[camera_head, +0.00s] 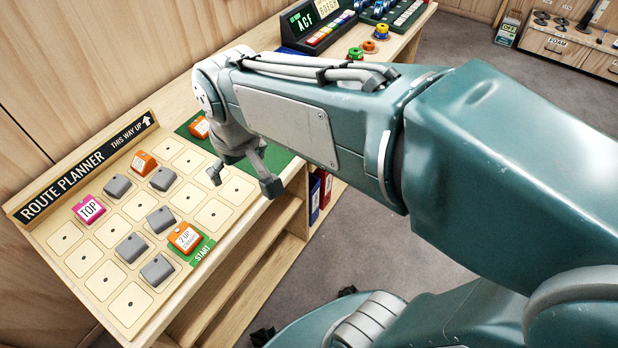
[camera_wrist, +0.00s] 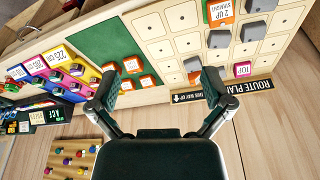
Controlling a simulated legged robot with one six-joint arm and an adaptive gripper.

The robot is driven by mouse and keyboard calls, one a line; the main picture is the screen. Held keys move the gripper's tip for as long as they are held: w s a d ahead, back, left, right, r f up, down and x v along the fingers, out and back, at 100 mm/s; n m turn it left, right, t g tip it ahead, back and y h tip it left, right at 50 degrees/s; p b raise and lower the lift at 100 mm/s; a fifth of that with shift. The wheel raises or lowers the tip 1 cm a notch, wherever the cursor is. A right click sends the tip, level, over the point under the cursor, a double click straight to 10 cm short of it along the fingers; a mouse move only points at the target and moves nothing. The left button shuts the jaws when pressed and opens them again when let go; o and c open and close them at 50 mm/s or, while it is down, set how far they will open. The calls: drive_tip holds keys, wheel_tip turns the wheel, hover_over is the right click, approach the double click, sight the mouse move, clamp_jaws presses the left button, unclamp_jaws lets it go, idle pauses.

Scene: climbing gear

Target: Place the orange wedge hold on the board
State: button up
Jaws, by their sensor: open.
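The board (camera_head: 118,243) is a pale grid of cells with dots, with grey, orange and pink holds on it. In the wrist view, several orange holds with pale labels (camera_wrist: 132,65) sit together on the green mat (camera_wrist: 95,42) beside the board; which one is the wedge hold is too small to tell. One orange hold on the mat (camera_head: 200,128) shows in the head view; my arm hides the others. My gripper (camera_wrist: 158,90) is open and empty, its fingers spread above the border of mat and board.
On the board are a pink TOP hold (camera_head: 90,209), an orange hold by START (camera_head: 185,238) and another orange hold (camera_head: 144,163). A ROUTE PLANNER sign (camera_head: 80,168) stands along the wall edge. A device with coloured keys (camera_head: 318,27) stands beyond my arm.

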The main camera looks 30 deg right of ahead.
drive_tip(key=s+d+r+m+t, duration=0.1)
drive_tip(key=s+d+m+t, duration=0.1)
drive_tip(key=s+d, duration=0.6)
drive_tip(key=shift+s+d+r+m+t+h, duration=0.15)
drive_tip(key=shift+s+d+m+t+h, duration=0.25)
drive_tip(key=shift+s+m, duration=0.15)
